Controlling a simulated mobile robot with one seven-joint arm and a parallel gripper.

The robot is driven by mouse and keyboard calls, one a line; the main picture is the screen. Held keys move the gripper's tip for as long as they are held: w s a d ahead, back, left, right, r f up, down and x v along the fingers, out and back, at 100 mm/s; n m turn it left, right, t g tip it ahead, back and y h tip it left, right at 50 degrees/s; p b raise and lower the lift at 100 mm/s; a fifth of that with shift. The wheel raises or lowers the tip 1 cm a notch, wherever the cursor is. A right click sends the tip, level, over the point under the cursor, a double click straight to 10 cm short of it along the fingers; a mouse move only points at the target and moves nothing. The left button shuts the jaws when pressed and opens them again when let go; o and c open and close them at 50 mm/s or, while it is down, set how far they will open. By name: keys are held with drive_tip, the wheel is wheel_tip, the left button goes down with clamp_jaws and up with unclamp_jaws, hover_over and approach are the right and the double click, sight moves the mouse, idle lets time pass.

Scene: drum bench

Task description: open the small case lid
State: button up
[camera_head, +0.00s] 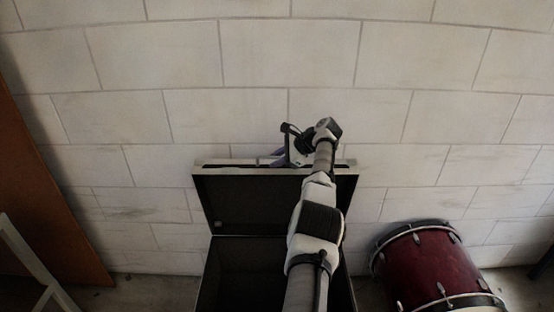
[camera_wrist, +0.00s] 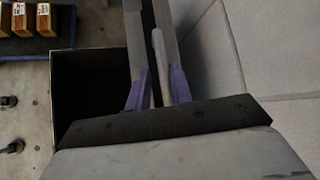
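The small case (camera_head: 206,285) is a black box with light metal edges, standing open-topped by the wall. Its lid (camera_head: 250,205) is raised, roughly upright, with its dark inner face towards me. My gripper (camera_head: 280,158) is at the lid's upper edge, partly hidden by my arm. In the wrist view the purple fingers of my gripper (camera_wrist: 159,88) are apart, one on each side of a thin pale bar (camera_wrist: 159,55) along the grey lid edge (camera_wrist: 136,35). A dark gap shows between the left finger and the bar. Any contact on the right is unclear.
A dark red drum (camera_head: 435,268) lies on the floor right of the case. A brown panel (camera_head: 40,190) and a pale frame (camera_head: 30,262) stand at the left. The block wall (camera_head: 290,55) is close behind the lid. Wooden blocks (camera_wrist: 23,18) show in the wrist view.

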drive_tip(key=shift+o, duration=1)
drive_tip(key=shift+d+r, duration=0.1)
drive_tip(key=b+v, duration=0.2)
drive_tip(key=v, duration=1.1)
drive_tip(key=shift+d+r+b, duration=0.2)
drive_tip(key=shift+r+b, duration=0.05)
drive_tip(key=shift+b, duration=0.15)
drive_tip(key=shift+d+f, duration=0.1)
